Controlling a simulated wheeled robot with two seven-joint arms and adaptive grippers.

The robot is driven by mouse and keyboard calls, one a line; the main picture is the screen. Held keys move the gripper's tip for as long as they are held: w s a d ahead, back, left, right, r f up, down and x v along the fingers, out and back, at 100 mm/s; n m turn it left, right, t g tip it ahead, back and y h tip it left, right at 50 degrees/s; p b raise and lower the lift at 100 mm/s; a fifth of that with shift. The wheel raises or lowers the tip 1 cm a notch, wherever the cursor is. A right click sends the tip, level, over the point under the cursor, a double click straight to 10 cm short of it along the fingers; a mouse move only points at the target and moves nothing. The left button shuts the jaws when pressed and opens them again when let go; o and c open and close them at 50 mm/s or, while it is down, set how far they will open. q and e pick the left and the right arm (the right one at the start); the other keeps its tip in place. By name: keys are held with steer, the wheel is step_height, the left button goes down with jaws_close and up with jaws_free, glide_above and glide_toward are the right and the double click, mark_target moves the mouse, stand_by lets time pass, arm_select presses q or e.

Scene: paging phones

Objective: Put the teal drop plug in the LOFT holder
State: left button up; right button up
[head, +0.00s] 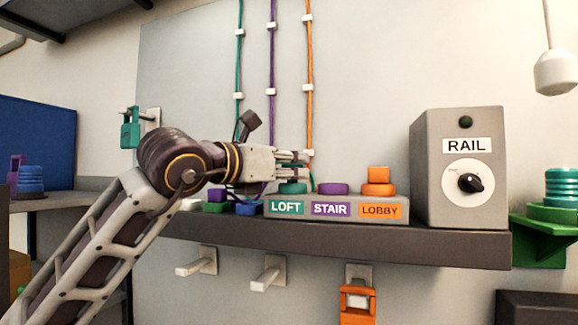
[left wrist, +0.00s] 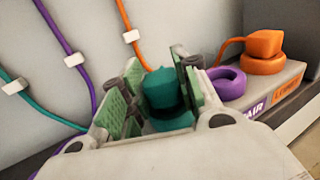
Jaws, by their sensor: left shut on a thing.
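The teal drop plug (left wrist: 160,88) stands between the fingers of my left gripper (head: 296,161), which is shut on it. The LOFT holder's teal ring (head: 292,188) is on the left end of a grey block, above the LOFT label (head: 286,207). My gripper is over this ring. In the left wrist view the ring (left wrist: 172,121) shows just under the plug; I cannot tell whether the plug is seated in it. The fingers hide most of the plug in the head view. My right gripper is not in view.
The purple STAIR ring (head: 333,188) is empty beside LOFT. An orange plug (head: 378,174) sits in the LOBBY ring. The grey RAIL box (head: 458,167) stands to the right. Green (head: 215,207) and blue (head: 249,208) pieces lie left of the block. Coloured cables run up the wall behind.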

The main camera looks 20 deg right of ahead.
arm_select(q)
steer(key=shift+f+b, duration=0.35)
stand_by(0.3)
steer(key=o, duration=1)
steer(key=shift+r, duration=0.2)
steer(key=shift+r+p, duration=0.1)
steer(key=shift+p, duration=0.25)
steer(key=b+v, duration=0.3)
steer(key=v, duration=0.9)
